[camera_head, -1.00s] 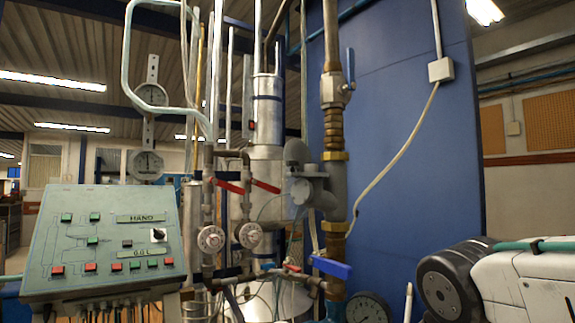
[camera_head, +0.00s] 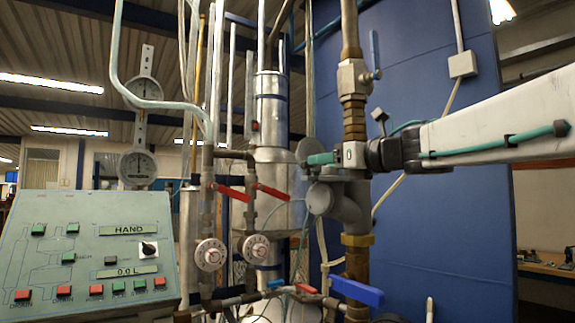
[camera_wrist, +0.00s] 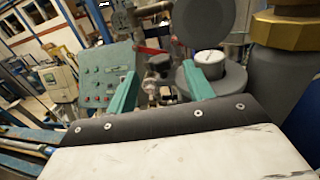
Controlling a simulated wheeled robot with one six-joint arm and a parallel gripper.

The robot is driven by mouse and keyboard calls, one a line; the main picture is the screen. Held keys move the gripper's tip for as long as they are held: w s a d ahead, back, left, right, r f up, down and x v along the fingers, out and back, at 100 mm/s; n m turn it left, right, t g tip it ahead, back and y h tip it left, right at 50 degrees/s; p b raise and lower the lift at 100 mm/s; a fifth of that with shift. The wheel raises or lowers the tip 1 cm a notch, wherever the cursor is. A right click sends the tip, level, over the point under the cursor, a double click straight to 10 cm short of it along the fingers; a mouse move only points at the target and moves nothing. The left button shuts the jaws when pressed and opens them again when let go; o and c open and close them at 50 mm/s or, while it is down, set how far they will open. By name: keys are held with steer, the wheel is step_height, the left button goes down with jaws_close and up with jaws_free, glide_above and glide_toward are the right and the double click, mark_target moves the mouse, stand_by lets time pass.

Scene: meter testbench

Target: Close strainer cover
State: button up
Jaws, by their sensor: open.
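The strainer cover (camera_head: 305,151) is a grey round disc standing raised above the round strainer housing (camera_head: 320,199) on the grey pipe body. Contact with the cover cannot be told.
A brass-jointed vertical pipe (camera_head: 353,120) stands close to my gripper, with a blue-handled valve (camera_head: 356,291) below. Red-handled valves (camera_head: 232,193) are to the left. A control panel (camera_head: 85,250) stands at lower left. A blue wall (camera_head: 440,240) is behind.

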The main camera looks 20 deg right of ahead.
steer(key=x, duration=0.6)
steer(key=shift+w, duration=0.15)
steer(key=shift+c, duration=0.3)
jaws_close()
steer(key=shift+o, duration=0.3)
jaws_free()
steer(key=v, duration=0.7)
steer(key=shift+s, duration=0.4)
